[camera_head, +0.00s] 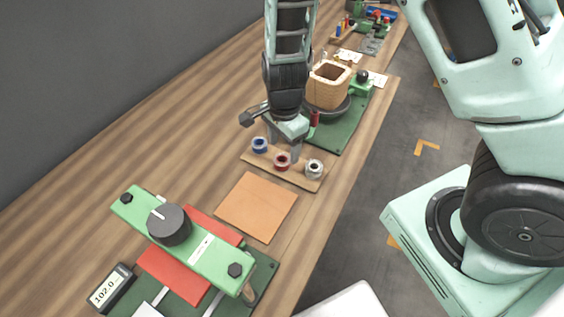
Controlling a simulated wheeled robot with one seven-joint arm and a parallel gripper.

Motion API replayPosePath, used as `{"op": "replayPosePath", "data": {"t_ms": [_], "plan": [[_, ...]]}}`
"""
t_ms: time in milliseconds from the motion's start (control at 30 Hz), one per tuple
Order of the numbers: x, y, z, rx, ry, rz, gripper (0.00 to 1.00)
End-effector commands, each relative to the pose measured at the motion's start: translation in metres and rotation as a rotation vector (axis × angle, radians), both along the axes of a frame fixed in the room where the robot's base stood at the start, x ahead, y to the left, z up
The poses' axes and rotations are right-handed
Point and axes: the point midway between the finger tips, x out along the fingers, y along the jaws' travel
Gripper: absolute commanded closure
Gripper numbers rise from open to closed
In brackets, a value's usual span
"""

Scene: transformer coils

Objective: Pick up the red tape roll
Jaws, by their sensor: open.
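The red tape roll (282,161) stands on a small wooden board (255,161) on the bench, between a blue tape roll (259,145) on its left and a white or grey roll (314,169) on its right. My gripper (284,149) hangs from above over the board, with its fingers pointing down just behind and around the red roll. Its jaws are open with nothing held. Whether the fingertips touch the roll I cannot tell.
A coil former (328,87) stands on a green mat (337,132) behind the gripper. A brown square pad (256,206) lies in front of the board. Bare bench lies to the left.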

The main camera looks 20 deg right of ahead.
Motion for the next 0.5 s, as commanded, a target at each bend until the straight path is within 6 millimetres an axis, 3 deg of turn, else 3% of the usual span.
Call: {"op": "replayPosePath", "data": {"t_ms": [500], "plan": [[0.003,0.004,-0.052,0.001,0.0,0.0,0.36]]}}
